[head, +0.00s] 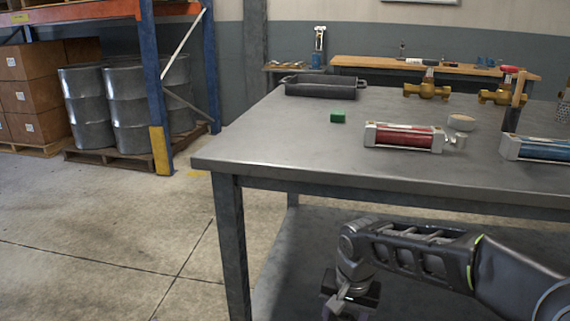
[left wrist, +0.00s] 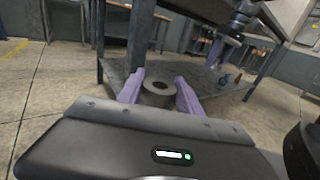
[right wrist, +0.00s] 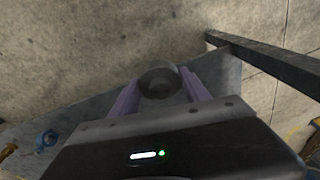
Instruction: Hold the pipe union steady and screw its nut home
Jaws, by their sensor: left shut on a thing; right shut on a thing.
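My left gripper (left wrist: 160,92) shows only in the left wrist view, its purple fingers closed on the sides of a grey round part (left wrist: 158,98) with a dark hole in its end. My right gripper (right wrist: 162,88) is closed on another grey, short cylindrical part (right wrist: 158,80) with a dark round recess. In the head view, my right gripper (head: 348,302) hangs in front of the table's near side, low in the picture. The two held parts look apart. Which is the union body and which its nut I cannot tell. The finger contact is partly hidden.
Open floor (head: 110,245) lies left.

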